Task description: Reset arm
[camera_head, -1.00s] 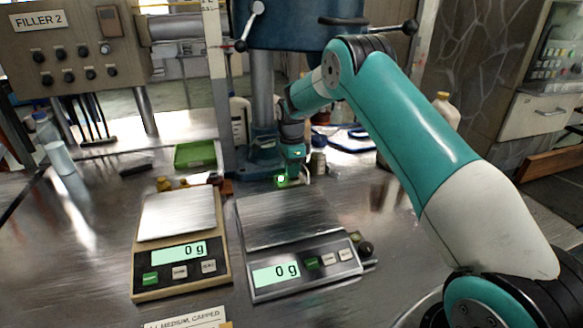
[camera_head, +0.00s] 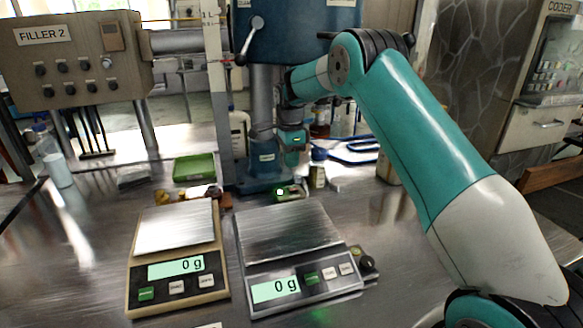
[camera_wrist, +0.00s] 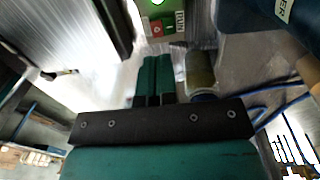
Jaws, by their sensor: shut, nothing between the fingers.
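My teal arm reaches in from the right in the head view. My gripper (camera_head: 293,158) points down in front of the blue filler column, above the back of the right scale. In the wrist view the two teal fingers (camera_wrist: 157,62) lie side by side with nothing between them. A small green-lit box (camera_head: 288,192) stands below the gripper, behind the right scale.
The left scale (camera_head: 176,228) and right scale (camera_head: 288,232) are empty and both read 0 g. A green tray (camera_head: 194,167) lies at the back left. The FILLER 2 panel (camera_head: 79,62) stands left, the coder (camera_head: 548,75) right. Bare metal table lies at the left front.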

